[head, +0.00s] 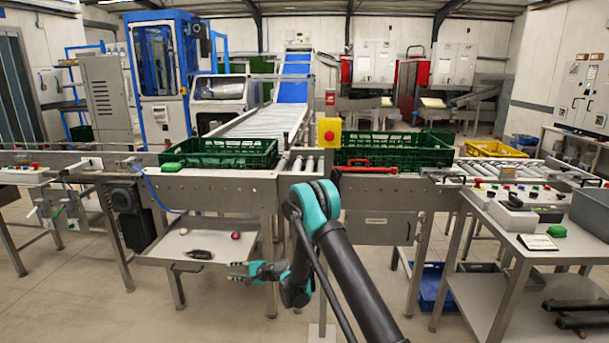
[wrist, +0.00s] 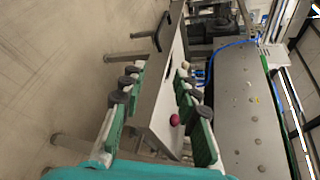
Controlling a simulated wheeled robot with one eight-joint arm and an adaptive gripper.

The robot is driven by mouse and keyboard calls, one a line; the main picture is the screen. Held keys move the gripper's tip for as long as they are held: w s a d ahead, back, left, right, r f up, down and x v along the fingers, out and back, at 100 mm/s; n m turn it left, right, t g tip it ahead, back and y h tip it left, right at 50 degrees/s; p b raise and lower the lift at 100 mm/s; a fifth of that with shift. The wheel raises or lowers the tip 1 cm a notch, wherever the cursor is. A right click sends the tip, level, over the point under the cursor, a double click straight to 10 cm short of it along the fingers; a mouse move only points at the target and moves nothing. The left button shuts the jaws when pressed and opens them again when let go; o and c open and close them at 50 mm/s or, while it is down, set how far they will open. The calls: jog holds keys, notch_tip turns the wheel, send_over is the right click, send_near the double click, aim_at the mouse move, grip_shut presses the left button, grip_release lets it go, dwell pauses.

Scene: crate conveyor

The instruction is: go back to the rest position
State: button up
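My gripper (head: 240,272) is at the end of my arm in the head view, low and in front of the conveyor. It points left, beside the right front edge of a low metal tray (head: 160,258). In the wrist view my gripper (wrist: 160,77) has its two green, dark-padded fingers well apart, with nothing held between them. The tray (wrist: 152,130) shows behind the fingers. A dark red round thing (wrist: 174,119) lies on it and appears between the fingers, apart from them. The same red thing (head: 236,235) shows in the head view.
A dark object (head: 200,254) and a small pale one (head: 183,231) also lie on the tray. The conveyor with green crates (head: 218,160) (head: 393,157) stands above and behind my gripper. A side table (head: 530,258) is at right. Floor in front is clear.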

jog(key=s+d+r+n+h, duration=0.3)
jog(key=s+d+r, duration=0.4)
jog(key=d, duration=0.5)
jog(key=s+d+r+n+h, duration=0.3)
jog(key=s+d+r, duration=0.1)
jog(key=d+r, duration=0.75)
jog(key=s+d+f+n+g+h, duration=0.1)
jog(key=s+d+f+n+h, duration=0.2)
jog(key=s+d, duration=2.1)
jog(key=s+h, duration=0.3)
jog(key=h, duration=0.1)
jog(key=shift+s+f+g, duration=0.15)
jog(key=shift+g, duration=0.15)
